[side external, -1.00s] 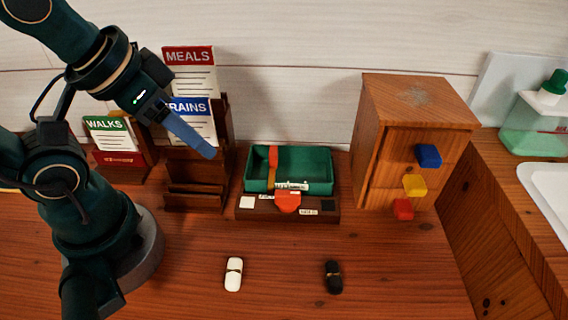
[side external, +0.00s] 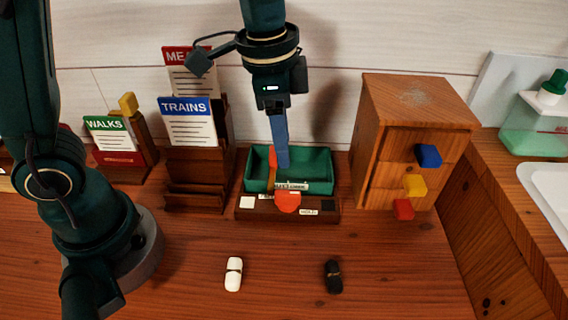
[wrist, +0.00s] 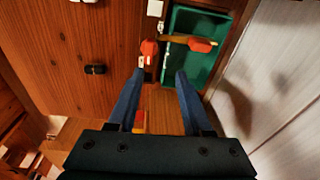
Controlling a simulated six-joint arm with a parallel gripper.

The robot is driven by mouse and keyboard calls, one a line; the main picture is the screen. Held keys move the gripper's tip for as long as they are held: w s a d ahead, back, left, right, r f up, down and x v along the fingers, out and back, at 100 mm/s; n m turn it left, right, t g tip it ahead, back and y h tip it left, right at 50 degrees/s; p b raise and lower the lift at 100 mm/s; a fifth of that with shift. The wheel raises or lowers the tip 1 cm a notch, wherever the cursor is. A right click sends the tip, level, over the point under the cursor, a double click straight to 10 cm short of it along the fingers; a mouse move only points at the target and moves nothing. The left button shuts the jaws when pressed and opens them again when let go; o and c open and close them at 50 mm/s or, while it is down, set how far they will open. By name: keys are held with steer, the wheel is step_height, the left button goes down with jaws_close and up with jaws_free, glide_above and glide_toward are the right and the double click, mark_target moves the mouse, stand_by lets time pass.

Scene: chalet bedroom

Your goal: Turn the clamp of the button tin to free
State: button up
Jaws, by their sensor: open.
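The button tin is an open green box (side external: 318,170) on a dark wooden base (side external: 255,213), and it also shows in the wrist view (wrist: 207,22). An orange-red clamp knob (side external: 288,203) sits at its front, between a white square on the left and a dark square on the right. A yellow-brown bar with a red far end (side external: 273,156) crosses the tin; the wrist view shows the knob (wrist: 149,47) and bar (wrist: 178,39). My gripper (side external: 284,165) points down over the tin, its blue fingers open and empty. In the wrist view (wrist: 159,71) the clamp lies beyond the fingertips.
A wooden cabinet (side external: 418,105) with blue, yellow and red knobs stands right of the tin. Card racks (side external: 196,165) stand on the left. A white object (side external: 233,274) and a black one (side external: 333,277) lie in front. The table between them is clear.

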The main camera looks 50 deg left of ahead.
steer(key=g, duration=0.1)
glide_above(288, 192)
steer(key=shift+m, duration=0.3)
step_height(288, 192, down, 5)
steer(key=shift+s+r, duration=0.1)
steer(key=shift+r, duration=0.1)
steer(key=shift+f, duration=2.2)
jaws_close()
